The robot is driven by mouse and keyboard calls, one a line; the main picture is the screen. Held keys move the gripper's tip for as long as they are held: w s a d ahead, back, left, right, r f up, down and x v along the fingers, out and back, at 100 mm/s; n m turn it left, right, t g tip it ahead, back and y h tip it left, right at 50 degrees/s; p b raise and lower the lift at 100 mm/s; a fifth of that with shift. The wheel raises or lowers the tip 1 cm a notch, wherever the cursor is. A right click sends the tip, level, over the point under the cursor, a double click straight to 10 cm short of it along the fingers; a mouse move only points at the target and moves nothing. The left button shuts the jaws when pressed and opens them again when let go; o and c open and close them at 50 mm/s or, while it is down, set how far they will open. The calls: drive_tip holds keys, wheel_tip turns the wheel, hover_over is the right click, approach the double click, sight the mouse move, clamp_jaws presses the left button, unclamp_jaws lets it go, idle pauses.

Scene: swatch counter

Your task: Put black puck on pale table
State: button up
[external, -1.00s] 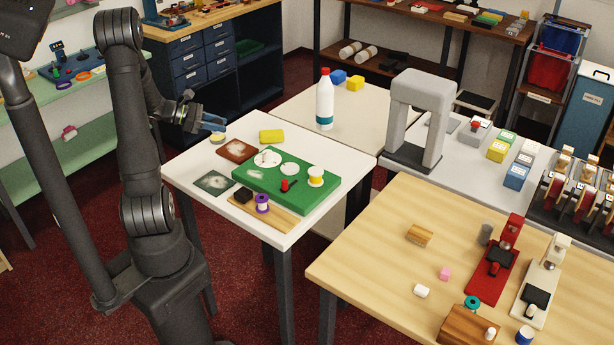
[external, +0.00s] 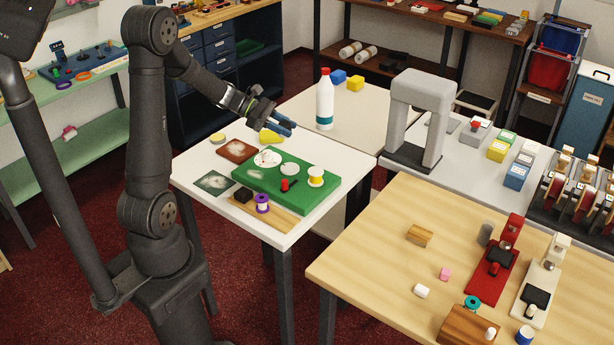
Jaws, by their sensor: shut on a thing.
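A grey arch (external: 420,110) stands right of the pale table. The pale table's middle is clear right of the bottle.

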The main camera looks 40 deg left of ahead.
drive_tip(key=s+d+m+g, duration=0.2)
drive_tip(key=s+d+g, duration=0.1)
drive_tip(key=d, duration=0.9)
drive_tip(key=s+d+m+g, duration=0.2)
drive_tip(key=d+m, duration=0.1)
drive_tip(key=d, duration=0.9)
drive_tip(key=s+d+m+g, duration=0.4)
drive_tip(key=s+d+g, duration=0.1)
drive_tip(key=s+d, duration=1.05)
hover_over(379, 259)
wheel_tip(379, 259, down, 17)
drive_tip(key=shift+r, duration=0.15)
drive_tip(key=shift+f, duration=1.95)
drive_tip(key=shift+f, duration=0.1)
